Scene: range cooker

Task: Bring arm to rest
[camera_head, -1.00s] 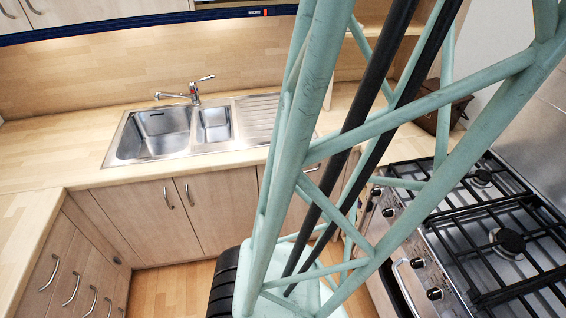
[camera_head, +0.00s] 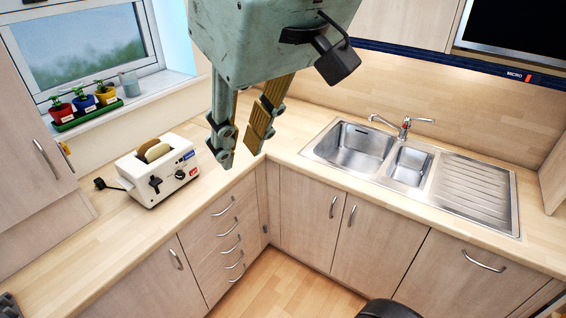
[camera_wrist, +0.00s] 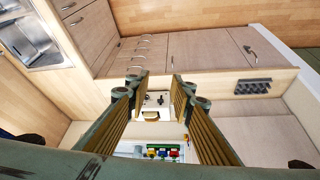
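My gripper (camera_head: 240,148) hangs in the upper middle of the head view, pointing down. Its two fingers are apart with nothing between them, so it is open and empty. In the wrist view, my gripper (camera_wrist: 159,84) also shows a clear gap between its ribbed fingers. It is in the air, apart from the counter and everything on it.
A white toaster (camera_head: 165,185) with bread in its slots stands on the wooden counter (camera_head: 88,238) at left. Potted plants (camera_head: 83,106) stand on the windowsill. A steel sink (camera_head: 355,150) with a tap (camera_head: 403,126) is at right. Counter between toaster and sink is clear.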

